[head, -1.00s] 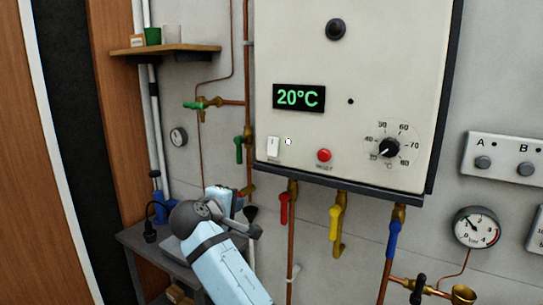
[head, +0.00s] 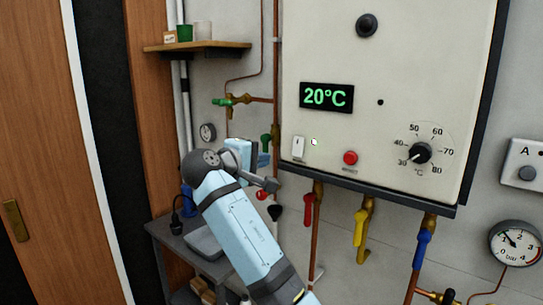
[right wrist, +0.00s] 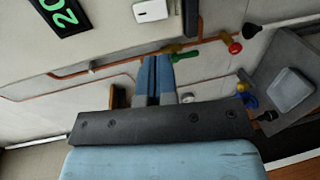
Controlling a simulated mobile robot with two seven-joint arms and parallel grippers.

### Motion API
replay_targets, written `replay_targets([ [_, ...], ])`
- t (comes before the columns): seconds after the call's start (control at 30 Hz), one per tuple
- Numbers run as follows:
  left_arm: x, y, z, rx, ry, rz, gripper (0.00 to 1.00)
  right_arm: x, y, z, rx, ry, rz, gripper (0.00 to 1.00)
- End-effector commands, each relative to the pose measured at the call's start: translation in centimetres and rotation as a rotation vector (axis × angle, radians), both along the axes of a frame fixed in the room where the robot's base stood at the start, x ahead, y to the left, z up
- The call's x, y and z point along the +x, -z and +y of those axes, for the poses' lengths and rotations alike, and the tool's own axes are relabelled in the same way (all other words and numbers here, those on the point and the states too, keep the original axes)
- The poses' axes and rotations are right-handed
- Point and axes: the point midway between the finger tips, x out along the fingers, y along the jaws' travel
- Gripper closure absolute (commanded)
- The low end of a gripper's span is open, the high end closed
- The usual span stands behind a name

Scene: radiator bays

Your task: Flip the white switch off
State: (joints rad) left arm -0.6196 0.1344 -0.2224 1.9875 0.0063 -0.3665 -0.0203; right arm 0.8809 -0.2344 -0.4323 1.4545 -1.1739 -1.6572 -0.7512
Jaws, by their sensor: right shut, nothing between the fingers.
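The white switch (head: 298,147) is a small upright rocker at the lower left of the boiler's cream front panel (head: 400,60). It also shows at the top of the right wrist view (right wrist: 152,10). A small pale lamp (head: 314,142) sits just right of it. My right gripper (head: 264,159) is left of the boiler and slightly lower than the switch, apart from it. In the right wrist view its blue fingers (right wrist: 153,75) are together and empty, with the switch beyond their tips. My left gripper is in neither view.
A green-handled valve (head: 266,140) is close behind my right gripper. Red (head: 309,209), yellow (head: 361,228) and blue (head: 421,250) valve handles hang under the boiler. A red button (head: 350,158) and a dial (head: 420,153) are right of the switch. A grey bench (head: 180,245) stands lower left.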

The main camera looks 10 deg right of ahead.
Motion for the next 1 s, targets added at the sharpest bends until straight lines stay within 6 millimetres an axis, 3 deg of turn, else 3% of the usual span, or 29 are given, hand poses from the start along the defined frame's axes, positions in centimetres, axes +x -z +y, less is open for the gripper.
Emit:
replay_targets([
  [0.5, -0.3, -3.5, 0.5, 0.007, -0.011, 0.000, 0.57, 6.2, 1.2, -8.1, -0.002, 0.003, 0.003, 1.00],
  [0.7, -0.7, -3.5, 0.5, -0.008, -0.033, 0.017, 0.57, 7.4, 1.8, -9.6, 0.000, 0.002, 0.002, 1.00],
  [1.0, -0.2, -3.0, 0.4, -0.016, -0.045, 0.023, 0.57, 7.6, 2.0, -9.8, 0.000, 0.001, 0.002, 1.00],
])
